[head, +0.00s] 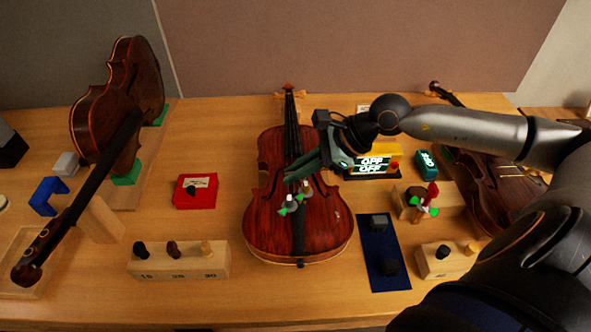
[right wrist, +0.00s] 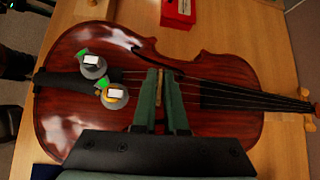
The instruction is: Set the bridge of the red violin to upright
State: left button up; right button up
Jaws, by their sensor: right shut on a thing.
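The red violin (head: 262,190) lies face up on the bench, its neck pointing away. It also fills much of the right wrist view (right wrist: 225,75). My right gripper (right wrist: 161,74) is over the strings in the middle of the body, with its two green fingers close together. A thin pale strip, which looks like the bridge (right wrist: 160,88), shows between them. The fingers are shut on it. Most of the bridge is hidden, and I cannot tell whether it is tilted or upright. In the head view, the right gripper (head: 294,176) hides the bridge. My left gripper is out of view.
Two grey round pieces with green pointers (right wrist: 92,66) (right wrist: 113,96) sit on the violin near the tailpiece. A red box (head: 195,191), a peg block (head: 178,260) and a blue mat (head: 386,272) surround it. Other violins (head: 120,90) (head: 490,185) stand left and right.

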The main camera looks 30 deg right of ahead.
grip_shut()
jog(key=shift+w+d+m+g+y, duration=0.15)
jog(key=shift+m+g+y, duration=0.15)
jog(key=shift+g+y, duration=0.15)
jog(key=o, duration=0.6)
grip_release()
